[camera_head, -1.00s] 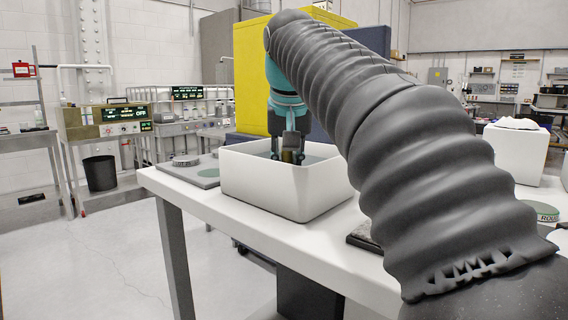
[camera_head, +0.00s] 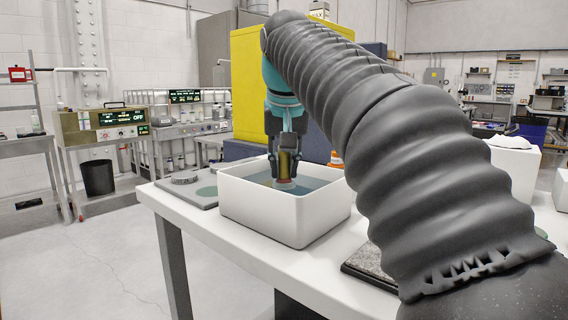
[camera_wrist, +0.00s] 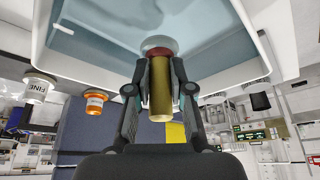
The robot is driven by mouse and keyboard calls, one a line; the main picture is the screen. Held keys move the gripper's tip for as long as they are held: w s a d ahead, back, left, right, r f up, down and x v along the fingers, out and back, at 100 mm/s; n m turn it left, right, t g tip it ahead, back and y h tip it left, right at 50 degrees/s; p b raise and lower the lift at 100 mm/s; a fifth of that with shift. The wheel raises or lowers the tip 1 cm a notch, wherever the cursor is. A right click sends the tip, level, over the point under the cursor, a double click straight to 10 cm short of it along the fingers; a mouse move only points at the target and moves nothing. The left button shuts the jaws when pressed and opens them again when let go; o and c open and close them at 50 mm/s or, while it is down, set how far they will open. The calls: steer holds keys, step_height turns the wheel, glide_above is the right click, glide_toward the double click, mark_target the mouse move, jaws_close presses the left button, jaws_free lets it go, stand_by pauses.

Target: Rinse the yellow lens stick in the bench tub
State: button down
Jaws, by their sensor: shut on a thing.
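The yellow lens stick (camera_head: 289,163) hangs upright between the fingers of my gripper (camera_head: 287,160), which is shut on it. It also shows in the wrist view (camera_wrist: 160,92), with a red collar and a pale round end beyond the fingertips. The white bench tub (camera_head: 262,216) holds blue-grey water (camera_head: 312,184). In the head view my gripper and the stick are over the tub, and the pale end (camera_head: 285,184) is at or just above the water; I cannot tell whether it touches.
The tub stands on a white bench (camera_head: 207,226). A grey plate with a round puck (camera_head: 184,177) and a green disc (camera_head: 207,191) lies to its left. A dark speckled slab (camera_head: 372,263) lies right of it. Orange (camera_wrist: 95,102) and white (camera_wrist: 38,88) labelled containers show in the wrist view.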

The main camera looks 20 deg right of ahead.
steer(key=shift+r, duration=2.85)
steer(key=shift+r, duration=0.1)
steer(key=shift+r, duration=1.85)
